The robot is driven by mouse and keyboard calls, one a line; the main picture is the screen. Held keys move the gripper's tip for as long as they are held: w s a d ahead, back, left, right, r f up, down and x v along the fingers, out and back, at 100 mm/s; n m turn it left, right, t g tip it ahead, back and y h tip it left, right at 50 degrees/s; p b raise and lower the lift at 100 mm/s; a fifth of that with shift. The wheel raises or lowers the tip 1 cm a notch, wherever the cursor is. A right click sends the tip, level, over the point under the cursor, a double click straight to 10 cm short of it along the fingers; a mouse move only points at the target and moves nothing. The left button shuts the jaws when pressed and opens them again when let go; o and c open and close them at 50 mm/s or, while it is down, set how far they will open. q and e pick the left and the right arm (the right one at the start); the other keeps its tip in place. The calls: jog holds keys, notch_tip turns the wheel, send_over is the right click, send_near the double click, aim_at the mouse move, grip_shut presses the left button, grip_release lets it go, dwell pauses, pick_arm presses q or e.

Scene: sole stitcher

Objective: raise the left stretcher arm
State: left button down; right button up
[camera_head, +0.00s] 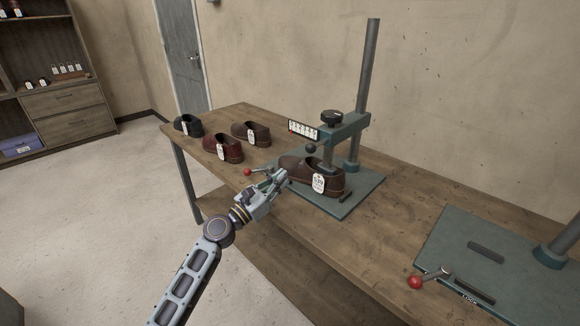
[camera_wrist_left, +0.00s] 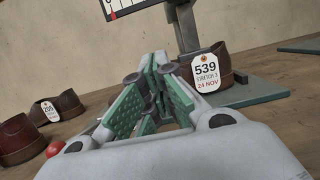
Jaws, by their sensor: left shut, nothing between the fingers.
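The left stretcher has a blue-grey base plate (camera_head: 350,204), a tall post (camera_head: 369,60) and an arm (camera_head: 347,131) with a black knob on top, a black ball and a scale panel (camera_head: 303,131). The arm's lower part reaches down into a dark brown shoe (camera_head: 297,164) tagged 539, which also shows in the wrist view (camera_wrist_left: 225,58). My left gripper (camera_head: 281,176) is shut and empty, at the front of this stretcher beside the shoe's toe. A red-ball lever (camera_head: 247,172) pokes out left of the gripper; it also shows in the wrist view (camera_wrist_left: 55,148). My right gripper is out of view.
Three other tagged shoes stand left on the wooden bench: black (camera_head: 188,125), red-brown (camera_head: 223,146) and brown (camera_head: 251,132). A second stretcher plate (camera_head: 466,236) with a red-ball lever (camera_head: 415,282) is at the right. Bare bench lies between the stretchers.

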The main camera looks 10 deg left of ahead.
pick_arm(q)
jog(key=w+d+r+p, duration=0.1)
jog(key=w+d+r, duration=0.4)
jog(key=w+r, duration=0.1)
jog(key=shift+w+d+r+p, duration=0.2)
jog(key=shift+w+d+p, duration=0.15)
jog(key=shift+w, duration=0.45)
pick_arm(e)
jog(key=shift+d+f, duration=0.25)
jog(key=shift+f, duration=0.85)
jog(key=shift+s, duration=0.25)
pick_arm(q)
jog(key=shift+r, duration=0.2)
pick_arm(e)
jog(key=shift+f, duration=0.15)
